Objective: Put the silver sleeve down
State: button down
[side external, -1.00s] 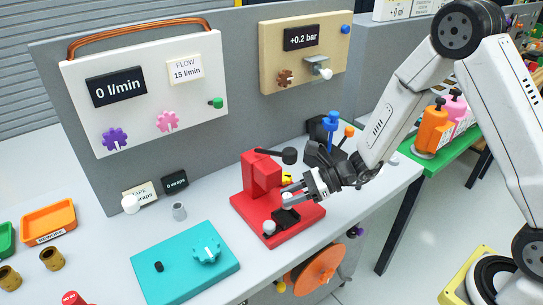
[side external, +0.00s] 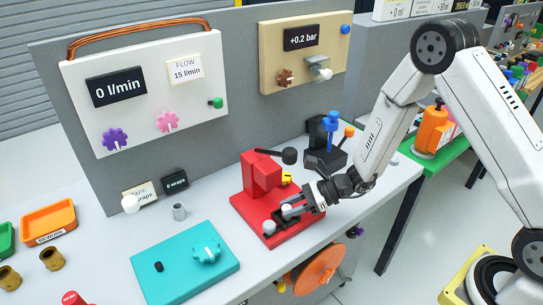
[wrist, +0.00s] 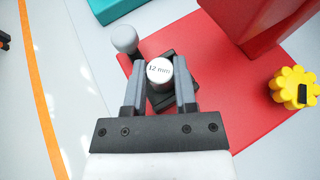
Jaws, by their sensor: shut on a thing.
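My gripper (wrist: 158,92) is shut on a pale, round-topped piece marked "12 mm" (wrist: 159,71). In the side external view, this held piece (side external: 287,210) is low over the red base. A dark block (wrist: 180,97) on the base lies under it, largely hidden by my jaws; I cannot tell whether the piece touches it. A small silver sleeve (side external: 179,211) stands upright on the bench, left of the red base and apart from my gripper.
The red base (side external: 252,212) carries a red post (side external: 262,173), a white ball knob (side external: 269,227) and a yellow knob (wrist: 293,88). A teal plate (side external: 180,268) lies left of it. Bare bench shows between the sleeve and the red base.

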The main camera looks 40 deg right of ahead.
jog(key=shift+f, duration=0.15)
jog(key=shift+c, duration=2)
grip_release()
jog(key=shift+d+r, duration=0.15)
jog(key=shift+r, duration=0.1)
jog(key=v, duration=1.1)
jog(key=shift+s+d+r, duration=0.2)
jog(key=shift+s+d, duration=0.05)
